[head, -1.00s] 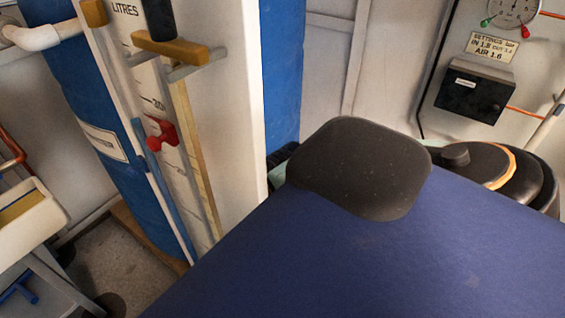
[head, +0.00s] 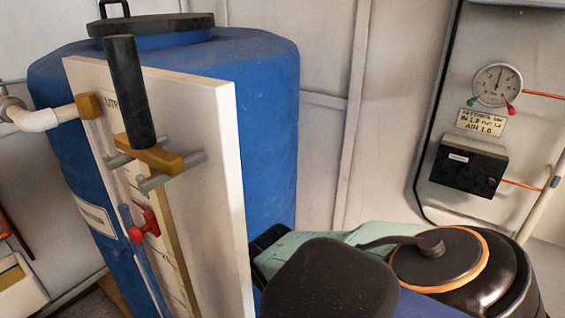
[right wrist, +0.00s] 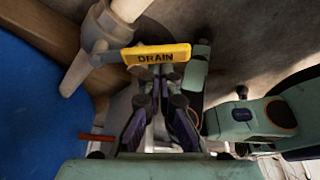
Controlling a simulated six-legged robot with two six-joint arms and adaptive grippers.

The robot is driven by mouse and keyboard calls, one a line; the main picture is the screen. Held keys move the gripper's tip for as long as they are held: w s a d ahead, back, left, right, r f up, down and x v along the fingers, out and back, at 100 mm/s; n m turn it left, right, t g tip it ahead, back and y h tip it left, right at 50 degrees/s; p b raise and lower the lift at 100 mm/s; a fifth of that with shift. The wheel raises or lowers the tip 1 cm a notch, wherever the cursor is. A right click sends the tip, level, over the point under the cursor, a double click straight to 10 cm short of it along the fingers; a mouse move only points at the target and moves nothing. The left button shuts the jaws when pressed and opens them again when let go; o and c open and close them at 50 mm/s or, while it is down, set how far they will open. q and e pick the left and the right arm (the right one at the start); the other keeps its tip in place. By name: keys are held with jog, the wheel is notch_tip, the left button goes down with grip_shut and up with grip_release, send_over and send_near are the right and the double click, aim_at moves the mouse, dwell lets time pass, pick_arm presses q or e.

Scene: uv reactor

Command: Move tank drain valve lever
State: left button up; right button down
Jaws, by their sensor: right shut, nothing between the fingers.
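The drain valve lever (right wrist: 157,55) is a yellow bar marked DRAIN in the right wrist view. It lies nearly level, beside a pale pipe fitting (right wrist: 112,28). My right gripper (right wrist: 158,82) is shut and empty, with its fingertips close to the lever's lower edge. I cannot tell whether they touch it. The blue tank (head: 270,130) stands at the left in the head view; its blue side also shows at the left of the right wrist view (right wrist: 35,100). The drain lever is not visible in the head view. My left gripper is in neither current view.
A white gauge panel (head: 215,150) stands before the tank, with a black-handled lever (head: 131,92) and a red valve handle (head: 145,226). A pale pipe (head: 35,119) joins from the left. A dial gauge (head: 498,85) and black box (head: 468,164) are on the right wall.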

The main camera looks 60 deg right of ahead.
jog(key=v, duration=1.2)
jog(key=shift+s, duration=0.1)
dwell(0.4)
